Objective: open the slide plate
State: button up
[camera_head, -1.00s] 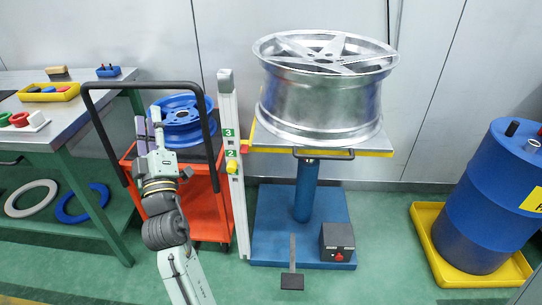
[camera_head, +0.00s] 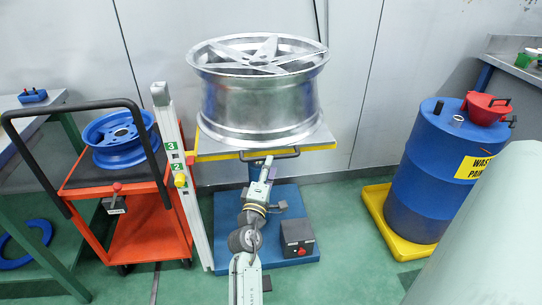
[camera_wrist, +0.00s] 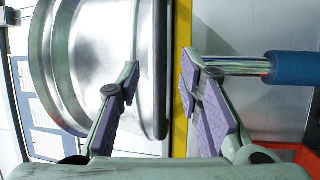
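The slide plate (camera_head: 318,142) is the flat top of a blue stand, with a yellow front edge (camera_head: 218,156) and a dark handle (camera_head: 291,154) along its front. A large silver wheel (camera_head: 262,100) rests on it. My gripper (camera_head: 266,162) is at the handle, in front of the plate. The wheel (camera_wrist: 95,55) fills the left there.
A white post (camera_head: 186,180) with green number labels stands left of the plate. Beyond it is a red trolley (camera_head: 142,228) with a blue wheel (camera_head: 120,150). A control box (camera_head: 298,239) sits on the stand's base. A blue drum (camera_head: 432,185) stands at right in a yellow tray.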

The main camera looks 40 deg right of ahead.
jog(key=shift+x, duration=2.3)
jog(key=shift+c, duration=0.2)
grip_shut()
